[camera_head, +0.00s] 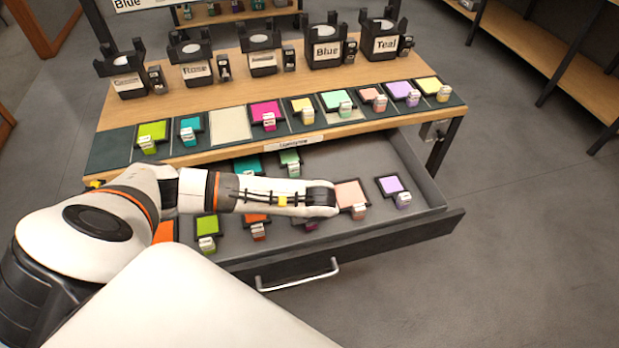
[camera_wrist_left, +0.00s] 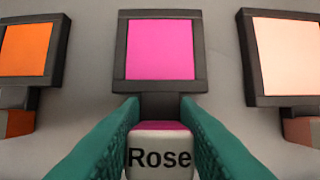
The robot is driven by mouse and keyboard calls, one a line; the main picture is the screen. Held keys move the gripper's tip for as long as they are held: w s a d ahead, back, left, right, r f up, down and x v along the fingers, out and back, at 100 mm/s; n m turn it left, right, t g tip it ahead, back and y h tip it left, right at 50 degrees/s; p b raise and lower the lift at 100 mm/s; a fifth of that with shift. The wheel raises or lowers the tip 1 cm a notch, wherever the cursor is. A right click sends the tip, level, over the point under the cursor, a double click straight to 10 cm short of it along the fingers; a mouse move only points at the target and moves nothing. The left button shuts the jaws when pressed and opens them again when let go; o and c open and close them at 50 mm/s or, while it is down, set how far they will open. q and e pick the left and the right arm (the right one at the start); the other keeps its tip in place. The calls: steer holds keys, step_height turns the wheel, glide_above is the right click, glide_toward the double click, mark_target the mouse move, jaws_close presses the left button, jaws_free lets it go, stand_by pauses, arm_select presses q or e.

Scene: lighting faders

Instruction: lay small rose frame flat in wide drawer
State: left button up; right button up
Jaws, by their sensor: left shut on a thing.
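The small rose frame (camera_wrist_left: 160,50) is a dark square frame with a pink pane and a white tab marked Rose. In the left wrist view it lies face up, level with its neighbours, over the grey floor of the wide drawer (camera_head: 375,252); I cannot tell if it touches the floor. My left gripper (camera_wrist_left: 160,128) is shut on its tab, one teal finger on each side. In the head view my left arm reaches over the open drawer and hides the gripper and most of the frame. My right gripper is not in view.
In the drawer, an orange frame (camera_wrist_left: 26,50) lies left of the rose frame and a peach one (camera_wrist_left: 292,45) right. Lilac (camera_head: 390,185) and lime (camera_head: 207,226) frames lie farther out. Above, a table (camera_head: 155,104) holds a row of frames and labelled holders.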

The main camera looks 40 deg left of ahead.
arm_select(q)
steer(key=shift+f, duration=0.3)
steer(key=o, duration=1.1)
steer(key=w+a+r+p+v, duration=0.1)
steer(key=p+v, duration=0.3)
steer(key=v, duration=1.4)
steer(key=shift+a+r, duration=0.25)
steer(key=shift+a, duration=0.1)
steer(key=shift+w, duration=0.15)
